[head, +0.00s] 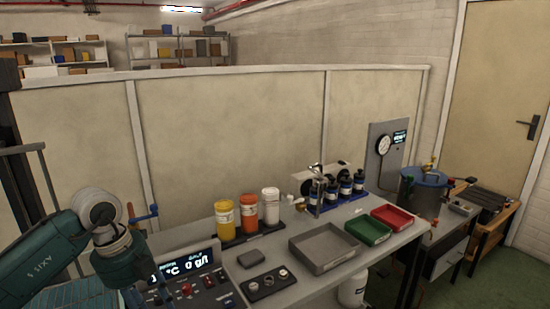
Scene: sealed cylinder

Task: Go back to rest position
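My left arm, teal with grey joints, comes in from the left in the head view and bends down at the wrist. The end of it, where my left gripper (150,295) is, reaches the bottom edge in front of the control panel (190,280). The fingers are dark and partly cut off, so I cannot tell if they are open or shut, or if they hold anything. My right arm and gripper are not in view.
The grey bench (215,234) carries yellow, orange and white jars, a grey tray (323,247), a green tray (367,230), a red tray (393,217) and dark bottles (345,184). A blue-lidded vessel (424,180) stands right. Green floor (500,275) shows at lower right.

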